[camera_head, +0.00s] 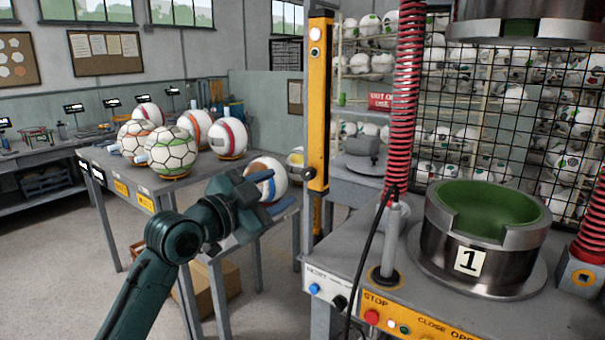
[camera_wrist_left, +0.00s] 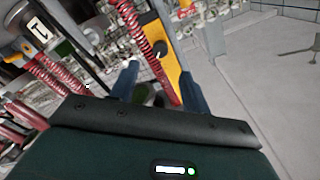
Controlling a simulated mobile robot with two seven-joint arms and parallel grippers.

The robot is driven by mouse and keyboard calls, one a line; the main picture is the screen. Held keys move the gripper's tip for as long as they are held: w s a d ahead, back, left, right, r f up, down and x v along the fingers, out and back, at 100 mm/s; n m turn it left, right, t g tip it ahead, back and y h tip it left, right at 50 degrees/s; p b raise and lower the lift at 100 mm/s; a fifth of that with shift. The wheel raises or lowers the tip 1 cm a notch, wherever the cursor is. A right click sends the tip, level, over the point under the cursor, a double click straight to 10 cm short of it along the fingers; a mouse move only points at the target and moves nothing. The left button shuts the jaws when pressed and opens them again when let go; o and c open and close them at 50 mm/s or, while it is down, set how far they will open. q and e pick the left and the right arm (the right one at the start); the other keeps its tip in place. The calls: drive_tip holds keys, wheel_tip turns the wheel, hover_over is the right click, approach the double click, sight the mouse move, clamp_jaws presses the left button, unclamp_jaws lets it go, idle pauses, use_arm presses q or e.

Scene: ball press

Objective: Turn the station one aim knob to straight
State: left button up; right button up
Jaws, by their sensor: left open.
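Station one is the press with the label 1 (camera_head: 468,260) and a green-lined metal cup (camera_head: 487,235). A dark knob (camera_head: 310,173) sticks out from the side of the yellow post (camera_head: 318,110) at the station's left. In the left wrist view a black knob (camera_wrist_left: 159,51) shows on a yellow panel, beyond the fingertips; its pointer setting is too small to read. I cannot tell for certain which knob is the aim knob. My left gripper (camera_head: 272,192) is open, left of the post and apart from it. Its blue fingers also show in the wrist view (camera_wrist_left: 160,87), with nothing held between them. My right gripper is out of view.
A table (camera_head: 175,185) with several balls stands behind my left arm; one ball (camera_head: 265,178) shows behind the fingers. A red spring (camera_head: 405,100) and black cable (camera_head: 372,235) stand right of the post. STOP button (camera_head: 371,317) is on the front panel.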

sight(305, 175)
use_arm(q)
drive_tip(key=p+x, duration=0.1)
drive_tip(key=x, duration=0.6)
drive_tip(key=shift+w+d, duration=0.15)
drive_tip(key=shift+w, duration=0.15)
drive_tip(key=shift+w+d, duration=0.4)
drive_tip(key=shift+w, duration=0.1)
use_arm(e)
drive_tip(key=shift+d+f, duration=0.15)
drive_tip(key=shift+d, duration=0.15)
use_arm(q)
drive_tip(key=shift+f, duration=0.1)
drive_tip(key=c, duration=1)
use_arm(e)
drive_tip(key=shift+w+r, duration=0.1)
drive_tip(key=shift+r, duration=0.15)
